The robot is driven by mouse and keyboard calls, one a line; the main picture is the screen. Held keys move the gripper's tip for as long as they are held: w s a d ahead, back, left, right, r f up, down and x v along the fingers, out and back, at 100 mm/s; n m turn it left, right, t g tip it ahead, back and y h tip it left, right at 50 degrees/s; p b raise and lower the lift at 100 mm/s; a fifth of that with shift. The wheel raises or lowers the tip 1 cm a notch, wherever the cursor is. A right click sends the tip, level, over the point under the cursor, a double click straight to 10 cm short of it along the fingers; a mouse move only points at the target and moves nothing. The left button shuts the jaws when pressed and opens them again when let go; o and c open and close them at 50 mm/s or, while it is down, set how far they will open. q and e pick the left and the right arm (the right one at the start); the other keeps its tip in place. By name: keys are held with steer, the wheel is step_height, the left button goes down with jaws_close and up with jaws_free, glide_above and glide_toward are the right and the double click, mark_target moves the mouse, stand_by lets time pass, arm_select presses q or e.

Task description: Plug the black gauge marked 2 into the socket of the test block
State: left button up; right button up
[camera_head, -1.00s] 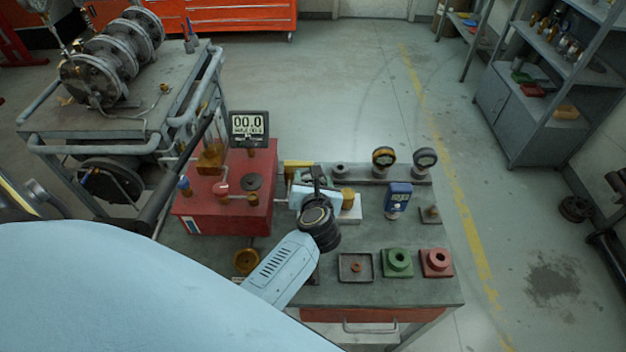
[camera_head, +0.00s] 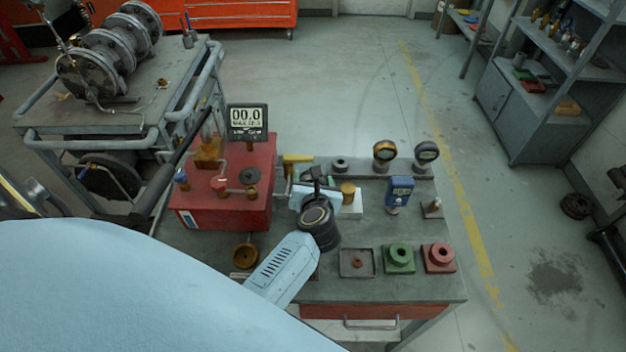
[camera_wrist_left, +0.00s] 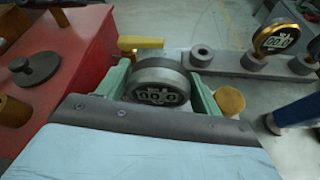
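My left gripper (camera_head: 316,188) is above the middle of the bench, to the right of the red box (camera_head: 222,205). In the left wrist view its green fingers (camera_wrist_left: 160,85) stand on both sides of a round dark gauge (camera_wrist_left: 158,93) and appear shut on it. The gauge's face points toward that camera; its number is not readable. The hand hides most of it in the head view, and its stem is hidden. The red box carries a digital display (camera_head: 247,119), a dark disc (camera_head: 249,176) and brass fittings. I cannot tell which fitting is the socket. My right gripper is not in view.

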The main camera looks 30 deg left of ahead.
arm_select(q)
steer(key=o, duration=0.3)
steer(key=shift+s, duration=0.1)
steer(key=v, duration=1.3)
steer(key=shift+s+d+r, duration=0.1)
